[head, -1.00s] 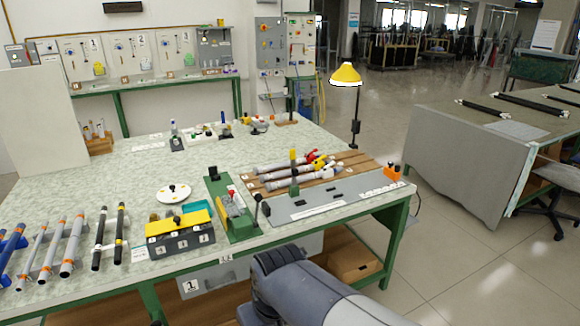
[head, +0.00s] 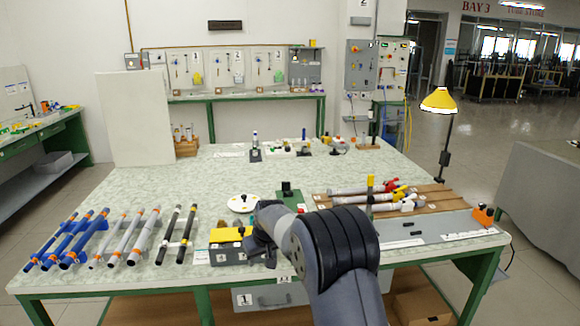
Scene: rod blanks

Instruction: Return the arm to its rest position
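My arm rises from the bottom of the head view and bends over the front edge of the workbench (head: 150,190). My gripper (head: 262,254) appears as a dark end piece low in front of the yellow-topped block. Its fingers cannot be made out, so I cannot tell whether it is open or shut. No rod is visible in it.
Blue, grey and black rods (head: 142,240) lie at the bench's left front. A wooden rack (head: 440,194) with grey rods is on the right. A white dish (head: 240,203) and a yellow lamp (head: 439,100) stand nearby.

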